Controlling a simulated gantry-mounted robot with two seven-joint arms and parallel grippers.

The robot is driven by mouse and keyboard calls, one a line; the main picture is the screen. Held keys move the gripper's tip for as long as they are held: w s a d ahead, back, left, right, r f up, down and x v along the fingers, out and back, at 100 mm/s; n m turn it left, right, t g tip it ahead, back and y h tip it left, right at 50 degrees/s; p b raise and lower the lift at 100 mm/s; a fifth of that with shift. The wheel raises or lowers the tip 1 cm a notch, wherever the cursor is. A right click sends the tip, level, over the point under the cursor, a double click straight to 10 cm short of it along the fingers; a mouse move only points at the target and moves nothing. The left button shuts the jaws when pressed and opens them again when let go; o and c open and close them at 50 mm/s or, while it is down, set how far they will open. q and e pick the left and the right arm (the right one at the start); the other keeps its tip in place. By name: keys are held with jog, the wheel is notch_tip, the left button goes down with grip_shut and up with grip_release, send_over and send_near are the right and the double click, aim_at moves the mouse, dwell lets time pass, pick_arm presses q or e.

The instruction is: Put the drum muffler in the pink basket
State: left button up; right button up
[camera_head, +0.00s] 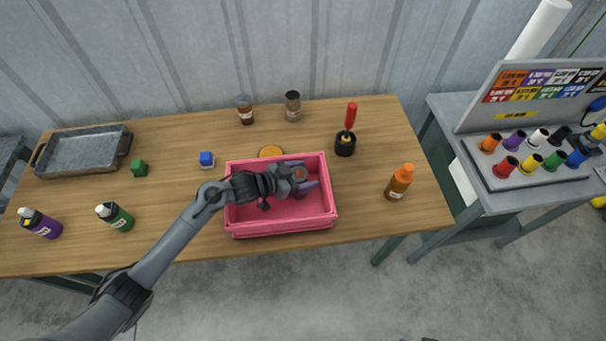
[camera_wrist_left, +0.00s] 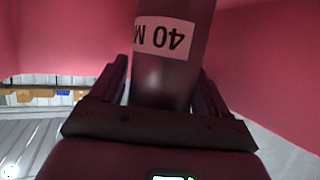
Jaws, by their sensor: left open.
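The pink basket (camera_head: 282,226) stands on the wooden table near its front edge, below the middle of the head view. My left gripper (camera_head: 304,177) reaches down into it from the left and is open. A dark cylinder, which looks like the drum muffler (camera_head: 299,173), is between its fingers, mostly hidden by the gripper in the head view. In the left wrist view the cylinder (camera_wrist_left: 174,75) has a white label reading "40 M", upside down, with pink basket walls (camera_wrist_left: 265,70) around it. Whether it rests on the basket floor is hidden. My right gripper is not in view.
Two jars (camera_head: 245,110) (camera_head: 293,106) stand behind.

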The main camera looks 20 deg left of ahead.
pick_arm(q)
jog(key=shift+r, duration=0.2)
jog(key=v, duration=0.7)
jog(key=shift+s+p, duration=0.25)
jog(key=shift+p, duration=0.15)
jog(key=shift+a+r, duration=0.1)
jog(key=shift+r, duration=0.1)
